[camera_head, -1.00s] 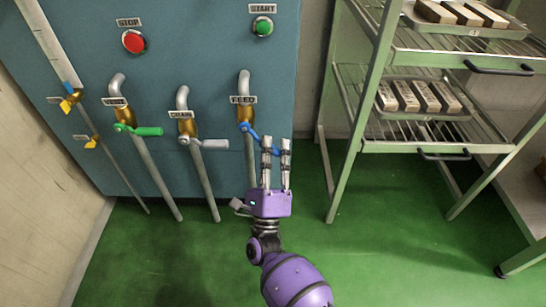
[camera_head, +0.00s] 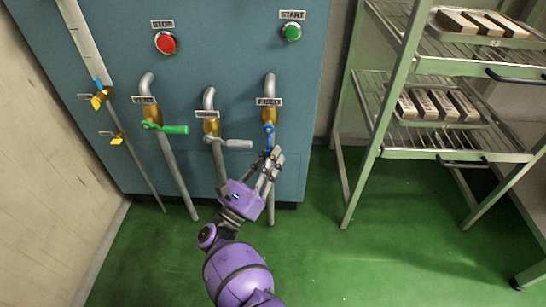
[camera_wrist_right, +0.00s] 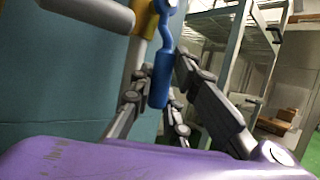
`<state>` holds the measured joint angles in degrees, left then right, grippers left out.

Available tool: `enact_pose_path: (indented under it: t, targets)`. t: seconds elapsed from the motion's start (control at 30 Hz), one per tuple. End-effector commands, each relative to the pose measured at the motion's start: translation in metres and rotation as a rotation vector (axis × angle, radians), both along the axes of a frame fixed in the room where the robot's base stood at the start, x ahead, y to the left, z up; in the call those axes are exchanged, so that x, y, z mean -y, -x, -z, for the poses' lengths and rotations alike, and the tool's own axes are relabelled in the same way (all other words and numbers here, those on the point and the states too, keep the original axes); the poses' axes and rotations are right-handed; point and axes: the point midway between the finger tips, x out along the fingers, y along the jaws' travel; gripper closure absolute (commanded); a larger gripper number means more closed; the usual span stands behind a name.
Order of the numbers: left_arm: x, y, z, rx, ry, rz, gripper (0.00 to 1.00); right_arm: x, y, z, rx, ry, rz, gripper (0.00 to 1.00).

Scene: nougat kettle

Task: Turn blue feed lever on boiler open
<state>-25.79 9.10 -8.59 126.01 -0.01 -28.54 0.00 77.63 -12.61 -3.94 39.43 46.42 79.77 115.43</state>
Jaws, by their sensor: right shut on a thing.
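The blue lever (camera_head: 269,131) hangs from a brass valve on the rightmost pipe of the blue boiler panel (camera_head: 225,60). Its handle points almost straight down, roughly in line with the pipe. My right gripper (camera_head: 274,155) reaches up from below and is shut on the lever's lower end. In the right wrist view the blue lever (camera_wrist_right: 161,75) runs down between the two fingers of the right gripper (camera_wrist_right: 165,80). The fingers partly hide the handle's end in the head view. My left gripper is not in view.
A grey lever (camera_head: 234,143) sticks out close to the left of the blue one, and a green lever (camera_head: 170,129) is farther left. Red stop (camera_head: 165,43) and green start (camera_head: 291,32) buttons sit above. A green rack (camera_head: 385,125) with trays stands right. The green floor (camera_head: 300,250) is clear.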

Motion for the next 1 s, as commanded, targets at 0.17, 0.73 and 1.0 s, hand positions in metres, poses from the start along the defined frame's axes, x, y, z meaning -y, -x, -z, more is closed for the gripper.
enact_pose_path:
  t: [0.17, 0.73, 1.0]
  targets:
    - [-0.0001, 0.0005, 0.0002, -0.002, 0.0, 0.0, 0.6, -0.006, 0.0011, 0.0003, -0.003, -0.037, -0.006, 1.0]
    - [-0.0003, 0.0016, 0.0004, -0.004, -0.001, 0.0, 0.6, -0.0065, 0.0006, -0.0002, -0.002, -0.049, -0.008, 0.75]
    - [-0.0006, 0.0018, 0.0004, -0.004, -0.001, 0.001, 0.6, -0.0043, 0.0, -0.0004, -0.001, -0.051, -0.003, 0.65]
